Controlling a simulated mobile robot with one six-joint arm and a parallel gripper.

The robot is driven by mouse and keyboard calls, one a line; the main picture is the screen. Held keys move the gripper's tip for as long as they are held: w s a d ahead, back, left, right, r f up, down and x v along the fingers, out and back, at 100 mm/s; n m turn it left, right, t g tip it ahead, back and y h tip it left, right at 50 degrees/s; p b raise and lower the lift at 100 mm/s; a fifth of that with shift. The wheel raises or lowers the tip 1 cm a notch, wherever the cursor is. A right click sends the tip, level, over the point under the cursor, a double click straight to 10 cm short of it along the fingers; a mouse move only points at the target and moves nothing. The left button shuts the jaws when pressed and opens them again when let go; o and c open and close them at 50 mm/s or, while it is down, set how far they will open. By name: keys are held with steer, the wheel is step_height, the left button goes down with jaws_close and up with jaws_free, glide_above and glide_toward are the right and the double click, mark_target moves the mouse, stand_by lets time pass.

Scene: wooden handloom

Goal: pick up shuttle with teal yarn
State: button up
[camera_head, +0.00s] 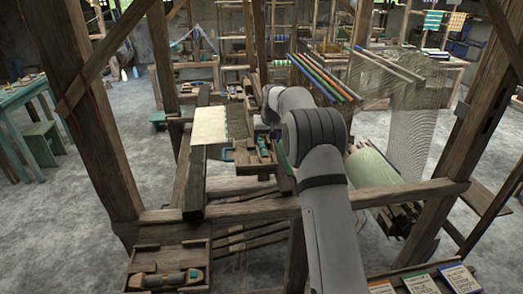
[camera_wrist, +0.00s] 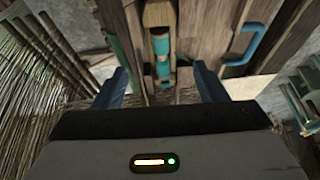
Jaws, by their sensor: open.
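The shuttle with teal yarn (camera_wrist: 162,45) shows in the wrist view as a wooden body with teal windings, lying lengthwise in a wooden tray. It appears in the head view (camera_head: 264,150) just left of my arm. My gripper (camera_wrist: 161,72) is open, its two dark blue fingers spread to either side of the shuttle's near end, with nothing held. Whether the fingers are level with the shuttle or above it I cannot tell. In the head view my gripper is not clearly visible behind my arm.
A blue handle (camera_wrist: 246,44) stands on the wood right of the shuttle. Stretched warp threads (camera_wrist: 40,75) are close on the left. Loom posts (camera_head: 95,120) and a cross beam (camera_head: 245,211) surround my arm. A wooden tray (camera_head: 133,258) with another shuttle-like piece is at lower left.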

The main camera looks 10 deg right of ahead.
mark_target(264, 151)
steer(key=shift+w+f, duration=0.7)
steer(key=shift+w, duration=0.2)
steer(key=p+x, duration=0.3)
steer(key=x, duration=0.4)
steer(key=shift+a+f, duration=0.15)
steer(key=shift+f, duration=0.15)
steer(key=c, duration=1.1)
steer(key=shift+r, duration=0.1)
steer(key=shift+c, duration=0.2)
steer(key=shift+r+b, duration=0.85)
steer(key=shift+r, duration=0.75)
steer(key=d+b, duration=0.3)
steer(key=d, duration=1.5)
steer(key=shift+b, duration=0.3)
